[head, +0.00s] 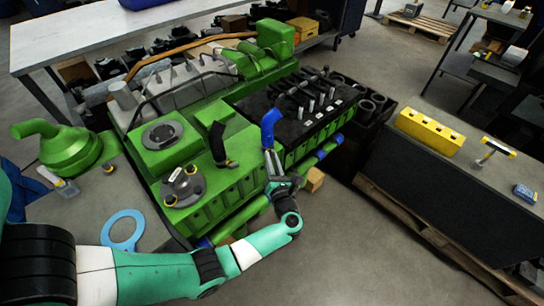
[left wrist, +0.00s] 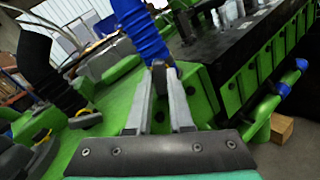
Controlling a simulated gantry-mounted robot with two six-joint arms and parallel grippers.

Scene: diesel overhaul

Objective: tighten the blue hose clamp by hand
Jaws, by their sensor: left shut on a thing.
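The blue hose (head: 270,125) stands up from the green engine (head: 205,195), bent at its top. It also shows in the left wrist view (left wrist: 144,32), just beyond my fingers. My left gripper (head: 271,163) reaches the lower end of this hose, and its fingertips (left wrist: 166,72) are close together there. It is shut on the blue hose clamp, which my fingers mostly hide. How tight the clamp is cannot be told. My right gripper is in neither view.
A black hose (head: 217,142) with a clamp stands left of the blue one. Green housings and a black block with upright injectors (head: 310,100) surround my gripper. Floor at lower right is clear.

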